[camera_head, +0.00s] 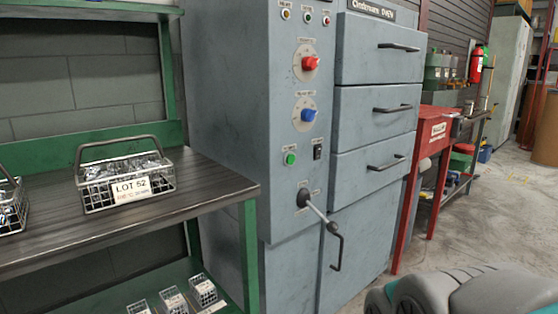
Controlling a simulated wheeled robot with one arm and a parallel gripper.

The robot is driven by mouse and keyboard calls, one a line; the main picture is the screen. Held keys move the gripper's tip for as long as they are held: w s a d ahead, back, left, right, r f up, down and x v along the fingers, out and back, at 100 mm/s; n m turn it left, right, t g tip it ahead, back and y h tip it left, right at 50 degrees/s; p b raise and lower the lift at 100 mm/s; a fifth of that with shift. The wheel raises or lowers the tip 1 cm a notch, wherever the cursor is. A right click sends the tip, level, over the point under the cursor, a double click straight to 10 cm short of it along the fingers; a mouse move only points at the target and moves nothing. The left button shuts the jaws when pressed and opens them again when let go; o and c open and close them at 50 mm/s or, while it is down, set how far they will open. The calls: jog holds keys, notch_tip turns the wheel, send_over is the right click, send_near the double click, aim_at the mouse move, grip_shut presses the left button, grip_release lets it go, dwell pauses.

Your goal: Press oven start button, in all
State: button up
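The grey oven (350,130) stands in the middle of the head view, with a control panel on its left part. A green round button (290,158) sits on the panel below a blue knob (308,115) and a red knob (310,63). A black switch (317,152) is right of the green button. A lever (318,212) with a dark end sticks out below. The labels are too small to read, so I cannot tell which control is the start button. My gripper is not in view; a grey and teal part of my arm shows at the bottom right.
A green-framed bench (80,235) at left holds a wire basket marked LOT 52 (130,187), close to the oven. Several drawers with protruding handles are on the oven's right part. A red stand (433,170) is beyond it. Concrete floor (510,205) is clear at right.

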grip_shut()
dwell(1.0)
